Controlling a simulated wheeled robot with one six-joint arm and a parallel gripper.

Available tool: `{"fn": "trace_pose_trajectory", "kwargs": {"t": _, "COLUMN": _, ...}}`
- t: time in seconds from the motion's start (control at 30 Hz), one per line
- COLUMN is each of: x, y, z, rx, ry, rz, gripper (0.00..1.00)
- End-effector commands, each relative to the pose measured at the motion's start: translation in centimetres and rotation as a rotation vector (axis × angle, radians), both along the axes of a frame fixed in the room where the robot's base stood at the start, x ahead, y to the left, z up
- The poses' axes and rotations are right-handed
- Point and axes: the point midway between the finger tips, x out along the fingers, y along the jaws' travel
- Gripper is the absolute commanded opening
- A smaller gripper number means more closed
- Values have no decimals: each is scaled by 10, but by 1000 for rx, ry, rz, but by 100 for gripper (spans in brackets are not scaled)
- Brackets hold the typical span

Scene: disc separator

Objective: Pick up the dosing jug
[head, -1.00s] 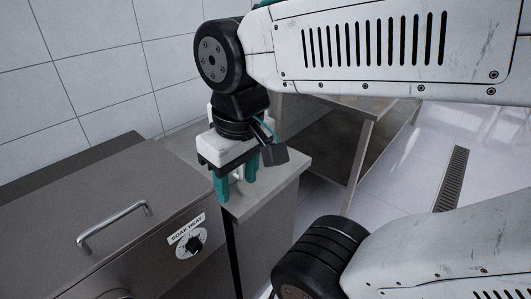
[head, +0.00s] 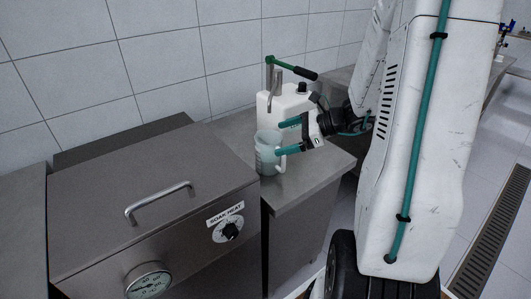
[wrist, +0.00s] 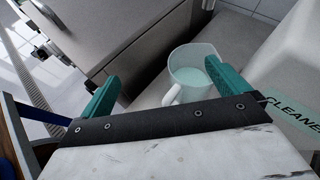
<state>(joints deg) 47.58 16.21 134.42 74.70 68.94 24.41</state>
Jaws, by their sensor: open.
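The dosing jug (head: 266,155) is a translucent measuring jug with a handle, standing upright on the grey counter beside the steel soak unit. In the wrist view the jug (wrist: 187,67) shows its open mouth, pale teal contents and its white handle low at its left. My gripper (head: 283,137) is open, its teal fingers pointing left at the jug from the right. In the wrist view the jug lies ahead of my gripper (wrist: 165,80), nearer the right finger. The jug seems not gripped; I cannot tell whether a finger touches it.
A white cleaner canister (head: 289,100) with a green-handled pump stands just behind the jug; its label shows in the wrist view. The steel soak unit (head: 130,190) with bar handle, dial and gauge is at the left. The counter (head: 310,185) is bare at the front right.

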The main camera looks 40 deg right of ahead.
Motion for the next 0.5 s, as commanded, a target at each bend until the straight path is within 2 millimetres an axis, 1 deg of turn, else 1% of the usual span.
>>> {"fn": "trace_pose_trajectory", "kwargs": {"t": 0.03, "x": 1, "y": -18, "z": -10, "rx": 44, "ry": 14, "rz": -73, "gripper": 100}}
{"fn": "trace_pose_trajectory", "kwargs": {"t": 0.1, "x": 3, "y": -34, "z": -19, "rx": 86, "ry": 24, "rz": -144, "gripper": 100}}
{"fn": "trace_pose_trajectory", "kwargs": {"t": 0.2, "x": 6, "y": -45, "z": -26, "rx": 118, "ry": 31, "rz": -199, "gripper": 100}}
{"fn": "trace_pose_trajectory", "kwargs": {"t": 0.27, "x": 9, "y": -46, "z": -29, "rx": 126, "ry": 33, "rz": -211, "gripper": 100}}
{"fn": "trace_pose_trajectory", "kwargs": {"t": 0.5, "x": 30, "y": -31, "z": -39, "rx": 128, "ry": 34, "rz": -211, "gripper": 100}}
